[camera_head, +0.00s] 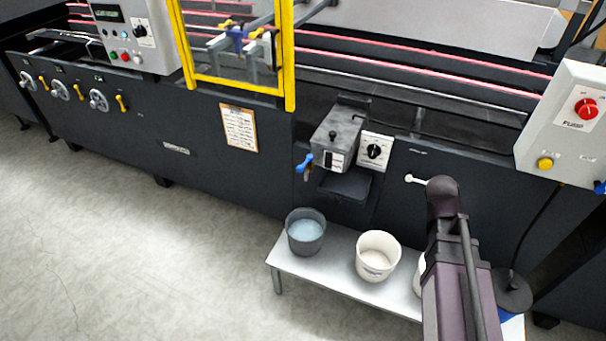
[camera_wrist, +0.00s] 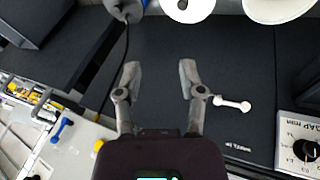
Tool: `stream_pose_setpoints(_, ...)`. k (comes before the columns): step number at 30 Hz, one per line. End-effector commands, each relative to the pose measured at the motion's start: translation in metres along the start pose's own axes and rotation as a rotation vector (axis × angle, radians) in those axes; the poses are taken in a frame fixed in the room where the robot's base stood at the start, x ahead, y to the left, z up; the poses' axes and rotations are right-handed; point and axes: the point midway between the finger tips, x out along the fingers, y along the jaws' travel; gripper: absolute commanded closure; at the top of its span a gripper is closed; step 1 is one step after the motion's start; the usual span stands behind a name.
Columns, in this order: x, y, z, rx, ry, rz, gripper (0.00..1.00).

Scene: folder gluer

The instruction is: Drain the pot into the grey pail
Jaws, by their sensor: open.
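The pot (camera_head: 340,138) is a grey metal box with a black-knobbed lid on the machine's front. A blue valve handle (camera_head: 305,161) sticks out at its left side. The grey pail (camera_head: 304,241) stands upright on the low bench, below and slightly left of the pot, with pale bluish liquid inside. My gripper (camera_wrist: 158,72) is open and empty in the wrist view, over the machine's dark front panel. It is hidden in the head view, where my arm stands to the right of the pot and pails.
A white pail (camera_head: 375,270) stands right of the grey one on the white bench (camera_head: 325,272). Another white container is mostly hidden by my arm. A white lever (camera_wrist: 232,103) projects beside my gripper. A black shelf (camera_head: 345,186) sits under the pot. Floor at left is clear.

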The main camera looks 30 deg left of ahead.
Motion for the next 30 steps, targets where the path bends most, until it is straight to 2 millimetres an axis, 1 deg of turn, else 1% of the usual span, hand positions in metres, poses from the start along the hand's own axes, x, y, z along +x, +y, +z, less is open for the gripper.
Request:
stream_pose_setpoints(1, 0.006, -0.017, -0.003, -0.002, 0.033, 0.018, 0.49)
stream_pose_setpoints(7, 0.003, -0.065, -0.015, 0.014, 0.174, 0.085, 0.49)
stream_pose_setpoints(14, -0.008, -0.126, -0.024, 0.032, 0.356, 0.129, 0.49)
stream_pose_setpoints(19, -0.022, -0.175, -0.026, 0.045, 0.499, 0.138, 0.49)
stream_pose_setpoints(23, -0.035, -0.214, -0.023, 0.055, 0.611, 0.130, 0.49)
stream_pose_setpoints(30, -0.065, -0.288, -0.009, 0.069, 0.821, 0.083, 0.49)
